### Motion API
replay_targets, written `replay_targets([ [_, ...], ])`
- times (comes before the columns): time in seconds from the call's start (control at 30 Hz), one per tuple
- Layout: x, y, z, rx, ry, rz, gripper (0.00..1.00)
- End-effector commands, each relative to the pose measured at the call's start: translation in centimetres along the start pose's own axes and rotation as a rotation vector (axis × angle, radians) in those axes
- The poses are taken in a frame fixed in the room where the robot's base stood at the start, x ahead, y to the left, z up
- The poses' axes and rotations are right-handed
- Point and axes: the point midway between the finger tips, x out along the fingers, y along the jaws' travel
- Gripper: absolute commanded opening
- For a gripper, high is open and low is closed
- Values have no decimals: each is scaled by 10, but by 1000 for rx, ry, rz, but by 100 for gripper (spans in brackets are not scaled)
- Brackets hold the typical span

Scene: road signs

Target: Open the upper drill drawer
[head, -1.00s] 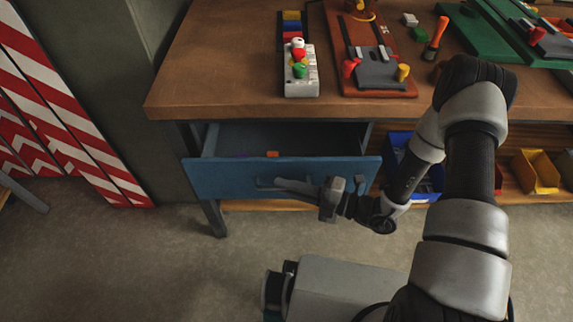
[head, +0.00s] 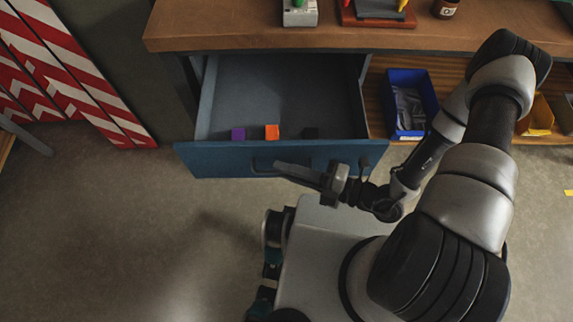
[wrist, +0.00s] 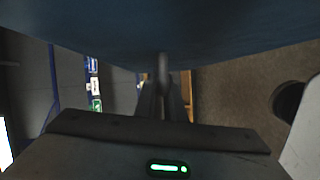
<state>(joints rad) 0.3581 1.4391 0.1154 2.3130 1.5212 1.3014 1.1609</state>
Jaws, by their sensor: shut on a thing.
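The blue drawer (head: 215,161) under the workbench stands pulled far out, and its grey inside shows from above in the head view. Its front also fills the top of the wrist view (wrist: 160,25). My gripper (head: 280,168) is at the middle of the drawer front, shut on the drawer handle (head: 259,166). In the wrist view the fingers (wrist: 162,95) close around the handle (wrist: 162,64), whose ends are partly hidden. A purple block (head: 238,134), an orange block (head: 272,132) and a black block (head: 310,133) lie inside near the front.
The wooden bench top (head: 220,30) is above the drawer. A blue bin (head: 407,128) and yellow bins (head: 537,117) sit on the lower shelf to the right. Red and white striped boards (head: 75,75) lean at the left. The floor at the left front is clear.

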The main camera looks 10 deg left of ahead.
Motion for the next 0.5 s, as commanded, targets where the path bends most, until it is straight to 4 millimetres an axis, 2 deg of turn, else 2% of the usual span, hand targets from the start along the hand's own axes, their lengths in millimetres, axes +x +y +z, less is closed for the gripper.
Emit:
replay_targets([
  [0.27, 0, 1, 0, -1, 1, 2, 0],
  [0.3, 0, 1, 0, -1, 1, 2, 13],
  [0.4, 0, 1, 0, -1, 1, 2, 28],
  [0.5, 0, 0, 0, -1, 0, 1, 28],
])
